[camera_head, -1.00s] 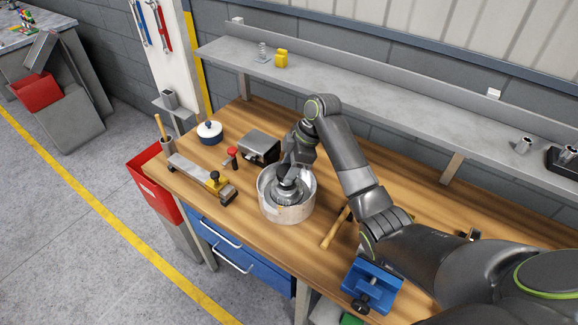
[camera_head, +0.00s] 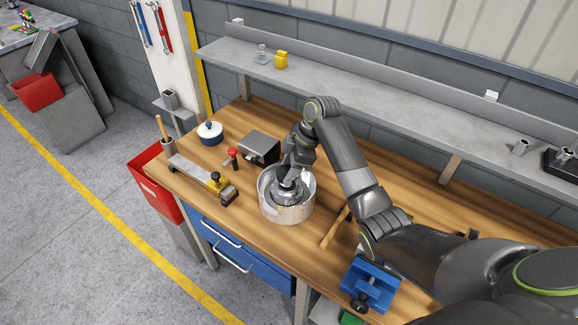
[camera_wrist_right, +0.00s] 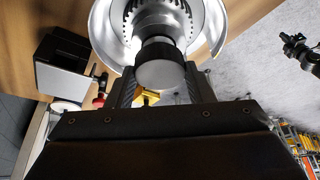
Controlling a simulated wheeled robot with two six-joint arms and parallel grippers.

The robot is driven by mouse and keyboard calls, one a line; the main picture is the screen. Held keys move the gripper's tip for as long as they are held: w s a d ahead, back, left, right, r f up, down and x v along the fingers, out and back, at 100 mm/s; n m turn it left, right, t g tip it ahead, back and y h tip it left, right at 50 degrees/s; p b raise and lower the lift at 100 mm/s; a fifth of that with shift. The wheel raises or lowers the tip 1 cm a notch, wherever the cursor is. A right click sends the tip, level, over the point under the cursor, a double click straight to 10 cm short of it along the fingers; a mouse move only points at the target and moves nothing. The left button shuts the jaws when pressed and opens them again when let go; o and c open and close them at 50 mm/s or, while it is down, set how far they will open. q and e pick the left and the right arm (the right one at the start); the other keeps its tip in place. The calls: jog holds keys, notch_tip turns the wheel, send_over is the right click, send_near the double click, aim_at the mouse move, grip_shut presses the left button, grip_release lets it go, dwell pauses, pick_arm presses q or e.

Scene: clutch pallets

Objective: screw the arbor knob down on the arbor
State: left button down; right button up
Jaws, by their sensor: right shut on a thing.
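The arbor knob (camera_wrist_right: 160,72) is a round piece with a grey face and a dark ribbed band, seen in the right wrist view. My right gripper (camera_wrist_right: 158,88) has a finger on each side of it and is shut on it. The knob sits over the middle of a toothed metal stack (camera_wrist_right: 158,14) inside a round silvery housing (camera_head: 288,211) on the bench. In the head view my right gripper (camera_head: 289,178) reaches down into the housing from above. The arbor itself is hidden under the knob and gripper. My left gripper is not in view.
The wooden bench (camera_head: 256,228) holds a grey box (camera_head: 259,145), a red-topped tool (camera_head: 233,154), a bar fixture (camera_head: 198,174) and a blue-and-white round pot (camera_head: 210,132) left of the housing. A wooden handle (camera_head: 334,229) and blue vise (camera_head: 370,284) lie to the right. A grey shelf (camera_head: 380,95) runs behind.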

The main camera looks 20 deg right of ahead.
jog(key=shift+f, duration=0.85)
dwell(0.9)
jog(key=o, duration=1.1)
